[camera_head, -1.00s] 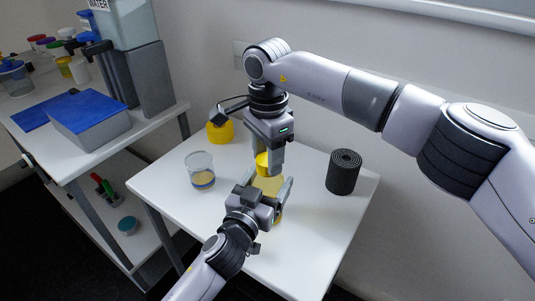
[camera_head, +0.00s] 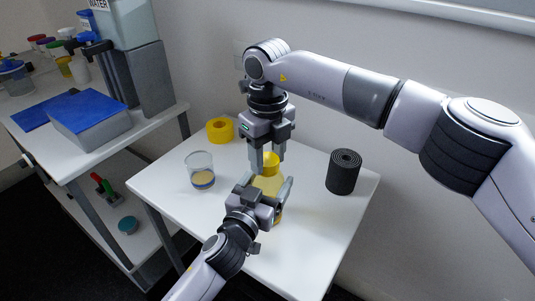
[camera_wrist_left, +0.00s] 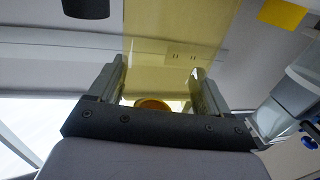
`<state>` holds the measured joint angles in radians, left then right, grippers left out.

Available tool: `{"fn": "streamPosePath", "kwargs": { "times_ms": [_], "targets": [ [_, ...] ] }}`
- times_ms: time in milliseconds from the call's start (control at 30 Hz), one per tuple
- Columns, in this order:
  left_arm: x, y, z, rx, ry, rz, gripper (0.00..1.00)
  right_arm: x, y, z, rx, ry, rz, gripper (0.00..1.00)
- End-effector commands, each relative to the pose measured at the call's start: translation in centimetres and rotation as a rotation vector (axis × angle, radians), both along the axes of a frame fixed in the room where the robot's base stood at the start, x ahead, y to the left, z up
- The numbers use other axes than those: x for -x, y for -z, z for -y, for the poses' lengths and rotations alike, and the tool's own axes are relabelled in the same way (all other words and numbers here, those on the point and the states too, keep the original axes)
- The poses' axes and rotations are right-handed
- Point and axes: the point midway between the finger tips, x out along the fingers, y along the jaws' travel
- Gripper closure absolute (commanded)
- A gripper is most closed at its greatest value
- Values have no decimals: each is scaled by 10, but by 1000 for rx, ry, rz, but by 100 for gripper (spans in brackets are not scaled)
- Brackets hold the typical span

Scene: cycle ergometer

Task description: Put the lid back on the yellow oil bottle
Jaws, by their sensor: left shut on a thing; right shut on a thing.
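The translucent yellow oil bottle (camera_head: 267,185) stands upright on the small white table. My left gripper (camera_head: 262,195) is shut around its body, with one finger on each side. In the left wrist view the bottle (camera_wrist_left: 175,40) fills the space between the fingers (camera_wrist_left: 160,85). The yellow lid (camera_head: 271,160) is at the top of the bottle, between the fingers of my right gripper (camera_head: 268,160), which comes down from above and is shut on it. The seam between lid and bottle neck is too small and covered to tell whether the lid is seated.
A clear beaker (camera_head: 200,169) stands to the left on the white table (camera_head: 170,205). A yellow ring-shaped roll (camera_head: 220,130) is at the back left, and a black rolled mat (camera_head: 343,173) is to the right. The front right of the table is clear.

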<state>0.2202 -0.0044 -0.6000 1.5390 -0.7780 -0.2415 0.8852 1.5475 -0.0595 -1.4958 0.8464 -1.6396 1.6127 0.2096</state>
Motion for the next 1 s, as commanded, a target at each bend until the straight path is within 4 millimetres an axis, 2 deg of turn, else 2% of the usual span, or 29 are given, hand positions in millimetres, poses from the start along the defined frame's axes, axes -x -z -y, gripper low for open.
{"fn": "streamPosePath", "kwargs": {
  "times_ms": [100,267,400,433,500,833,1000],
  "targets": [
    [0,1,-1,-1,-2,-2,100,0,0,0,1,189,-1,89],
    [0,1,-1,-1,-2,-2,100,0,0,0,0,406,-1,89],
    [0,1,-1,-1,-2,-3,100,0,0,0,0,404,-1,89],
    [0,1,-1,-1,-2,-2,100,0,0,0,0,404,-1,49],
    [0,1,-1,-1,-2,-2,100,0,0,0,0,403,-1,27],
    [0,1,-1,-2,-2,-1,100,0,-1,0,-1,402,0,27],
    [0,1,-1,-2,-2,-1,100,-1,-18,0,-2,402,3,27]
  ]
}}
